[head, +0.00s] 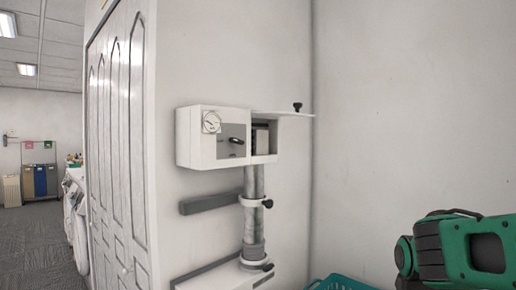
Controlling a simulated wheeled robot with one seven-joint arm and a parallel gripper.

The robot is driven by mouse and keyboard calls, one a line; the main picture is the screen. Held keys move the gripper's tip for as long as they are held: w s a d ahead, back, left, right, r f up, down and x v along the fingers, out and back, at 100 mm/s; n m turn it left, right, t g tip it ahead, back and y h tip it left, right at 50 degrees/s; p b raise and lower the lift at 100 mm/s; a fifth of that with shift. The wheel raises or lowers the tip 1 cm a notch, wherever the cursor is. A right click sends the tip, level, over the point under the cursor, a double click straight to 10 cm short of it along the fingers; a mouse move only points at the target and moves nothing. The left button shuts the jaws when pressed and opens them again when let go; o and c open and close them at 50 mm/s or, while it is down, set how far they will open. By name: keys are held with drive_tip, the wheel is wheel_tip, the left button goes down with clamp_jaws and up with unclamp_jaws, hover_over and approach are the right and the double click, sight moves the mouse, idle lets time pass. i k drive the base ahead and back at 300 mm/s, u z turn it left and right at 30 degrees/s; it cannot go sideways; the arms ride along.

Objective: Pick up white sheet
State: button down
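I cannot make out a white sheet for certain in the head view. White rounded shapes (76,215) show at the left behind the edge of the panelled door, too small and cut off to tell what they are. A teal basket-like rim (340,284) shows at the bottom edge, and its inside is out of view. My gripper is not in view.
A white wall unit (212,137) with a dial and an open flap is mounted on the wall above a vertical pipe (254,215). White panelled doors (120,140) stand left of it. Colored bins (40,181) are far left, with open carpet (35,240) before them.

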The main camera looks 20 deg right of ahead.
sight(260, 137)
drive_tip(key=z, duration=2.2)
drive_tip(key=k, duration=0.95)
drive_tip(key=u, duration=0.8)
drive_tip(key=i, duration=1)
